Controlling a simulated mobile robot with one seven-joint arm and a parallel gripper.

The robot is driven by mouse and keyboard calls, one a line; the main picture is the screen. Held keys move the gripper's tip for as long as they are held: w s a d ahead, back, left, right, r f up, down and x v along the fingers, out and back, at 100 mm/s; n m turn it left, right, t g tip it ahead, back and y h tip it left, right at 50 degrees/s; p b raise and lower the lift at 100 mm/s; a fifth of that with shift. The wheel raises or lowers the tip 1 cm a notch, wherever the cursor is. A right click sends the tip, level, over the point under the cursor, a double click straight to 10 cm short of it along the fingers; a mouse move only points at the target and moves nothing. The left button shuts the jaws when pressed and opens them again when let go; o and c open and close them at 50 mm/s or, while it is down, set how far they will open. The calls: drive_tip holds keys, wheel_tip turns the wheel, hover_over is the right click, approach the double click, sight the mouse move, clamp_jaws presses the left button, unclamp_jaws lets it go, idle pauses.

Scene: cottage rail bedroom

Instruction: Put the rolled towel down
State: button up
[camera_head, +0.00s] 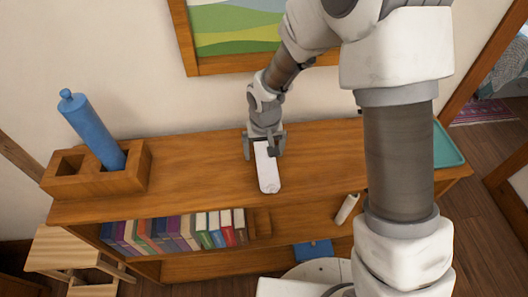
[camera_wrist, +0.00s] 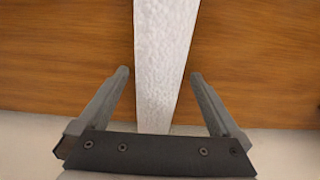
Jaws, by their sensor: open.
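The rolled towel (camera_head: 267,172) is a long white piece on the wooden shelf top, its near end pointing to the front edge. It looks to be lying on the wood. In the wrist view the white towel (camera_wrist: 164,45) runs between the fingers, with a gap on each side near the fingertips. My gripper (camera_head: 264,148) is low over the towel's far end, which it partly hides. The gripper also shows in the wrist view (camera_wrist: 160,75), with its fingers spread and apart from the towel.
A blue bottle (camera_head: 92,130) leans in a two-compartment wooden holder (camera_head: 100,184) at the left. Several books (camera_head: 180,230) fill the shelf below. A teal tray (camera_head: 446,150) is at the right end. The wood left of the towel is clear.

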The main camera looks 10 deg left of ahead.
drive_tip(key=shift+w+f, duration=0.1)
drive_tip(key=shift+f, duration=0.4)
drive_tip(key=c, duration=1.5)
drive_tip(key=shift+r, duration=0.15)
